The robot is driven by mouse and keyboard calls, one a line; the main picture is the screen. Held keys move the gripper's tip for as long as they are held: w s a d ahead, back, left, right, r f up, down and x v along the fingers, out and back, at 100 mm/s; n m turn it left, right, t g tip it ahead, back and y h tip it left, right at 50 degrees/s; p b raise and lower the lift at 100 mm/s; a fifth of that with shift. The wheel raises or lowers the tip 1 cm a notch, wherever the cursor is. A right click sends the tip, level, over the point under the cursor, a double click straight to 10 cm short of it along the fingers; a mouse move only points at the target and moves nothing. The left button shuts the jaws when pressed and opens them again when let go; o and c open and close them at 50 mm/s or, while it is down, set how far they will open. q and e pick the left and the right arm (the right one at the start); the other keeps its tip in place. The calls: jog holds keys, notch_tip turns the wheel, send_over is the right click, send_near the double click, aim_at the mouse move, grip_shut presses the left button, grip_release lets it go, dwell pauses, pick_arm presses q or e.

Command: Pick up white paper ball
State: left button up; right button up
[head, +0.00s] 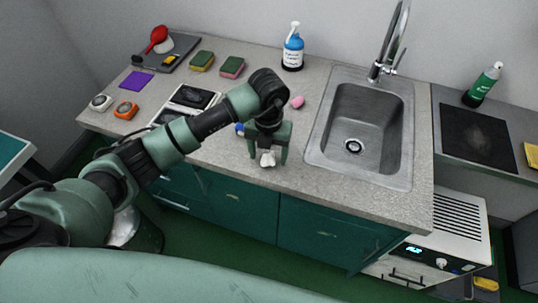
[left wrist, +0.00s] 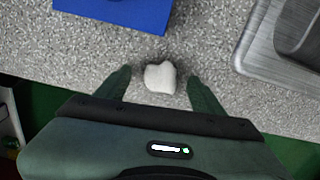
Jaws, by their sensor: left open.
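The white paper ball (head: 267,159) sits on the speckled grey counter near its front edge. In the left wrist view the ball (left wrist: 160,77) lies between the two fingers, a little beyond their midline, with a gap on each side. My left gripper (head: 268,160) is open and points down over the ball. Its fingers also show in the left wrist view (left wrist: 160,88). I cannot tell whether the fingertips touch the counter. My right gripper is not in view.
A steel sink (head: 360,130) is to the right. A blue object (left wrist: 118,12) lies behind the ball. A pink item (head: 297,102), a blue-labelled bottle (head: 293,52) and sponges (head: 232,67) stand farther back. The counter's front edge is close to the gripper.

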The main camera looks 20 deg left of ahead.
pick_arm(q)
jog(key=shift+f, duration=0.45)
jog(key=c, duration=1.4)
jog(key=shift+c, duration=0.3)
jog(key=shift+r, duration=0.1)
